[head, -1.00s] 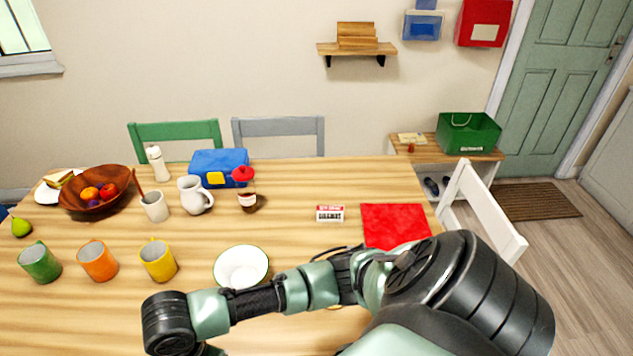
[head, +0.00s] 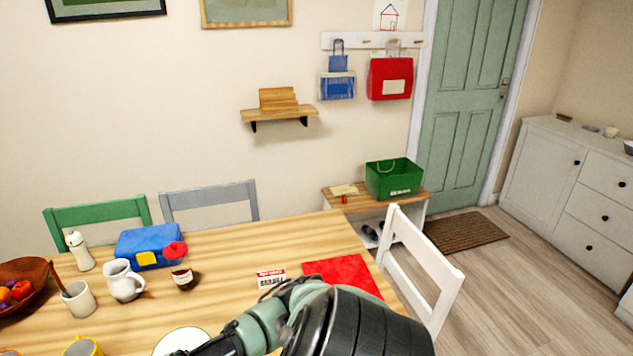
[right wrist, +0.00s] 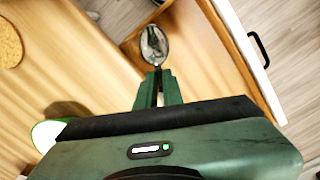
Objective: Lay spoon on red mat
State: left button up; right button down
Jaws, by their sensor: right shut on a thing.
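The spoon (right wrist: 154,44) shows in the right wrist view, its shiny metal bowl pointing away from my wrist. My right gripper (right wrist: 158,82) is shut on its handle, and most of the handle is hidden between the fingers. The red mat (head: 342,273) lies flat at the right end of the wooden table in the head view, bare where it shows; my arm covers its near part. My right gripper is outside the head view. My left gripper is in neither view.
A small red-and-white box (head: 271,279) lies left of the mat. A white chair (head: 421,262) stands at the table's right end. In the right wrist view, a white front with a black handle (right wrist: 259,49) is beside the spoon.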

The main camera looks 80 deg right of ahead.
aim_at(336, 269)
jog(key=k+l+u, duration=0.1)
jog(key=k+u, duration=0.75)
jog(key=k, duration=0.2)
jog(key=k+l+u, duration=0.25)
jog(key=k+u, duration=0.2)
jog(key=k+l+u, duration=0.15)
jog(key=k+u, duration=0.7)
jog(key=k+j+u, duration=0.15)
jog(key=k+u, duration=0.25)
jog(key=k+j+u, duration=0.25)
jog(key=u, duration=0.2)
jog(key=k+l+u, duration=0.2)
jog(key=u, duration=0.2)
jog(key=k+l+u, duration=0.1)
jog(key=k+u, duration=0.45)
jog(key=u, duration=0.3)
jog(key=k+u, duration=0.25)
jog(key=u, duration=0.15)
jog(key=k+j+u, duration=0.2)
jog(key=u, duration=0.2)
jog(key=k+z, duration=0.15)
jog(key=z, duration=0.25)
jog(key=k+l+z, duration=0.1)
jog(key=z, duration=0.25)
jog(key=k+l+z, duration=0.1)
jog(key=z, duration=2.7)
jog(key=l, duration=0.1)
